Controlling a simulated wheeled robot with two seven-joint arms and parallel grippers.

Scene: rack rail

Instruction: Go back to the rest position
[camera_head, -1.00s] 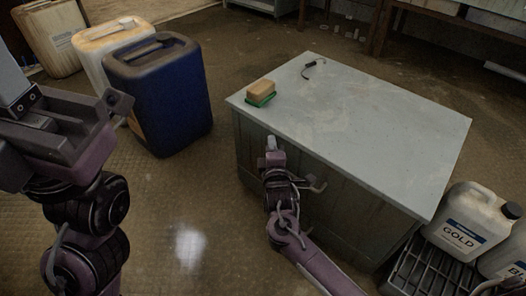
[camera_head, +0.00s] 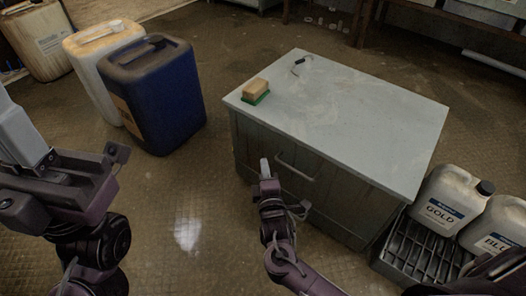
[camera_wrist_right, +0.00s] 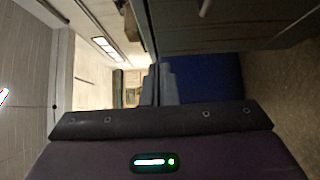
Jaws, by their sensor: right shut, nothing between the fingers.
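My right gripper (camera_head: 264,166) is shut and empty, in front of the light-topped cabinet (camera_head: 350,120) and near its bar handle (camera_head: 296,167). I cannot tell whether it touches the cabinet. In the right wrist view its fingers (camera_wrist_right: 161,84) are together with nothing between them. My left gripper (camera_head: 18,128) is at the left edge of the head view, partly cut off. I cannot make out whether it is open or shut.
A sponge (camera_head: 255,88) with a green underside and a small dark hooked object (camera_head: 301,65) lie on the cabinet top. A blue drum (camera_head: 160,97) stands at the left beside a pale canister (camera_head: 84,60). A GOLD jug (camera_head: 440,212) sits on a black rack (camera_head: 415,250) at right. Floor between is clear.

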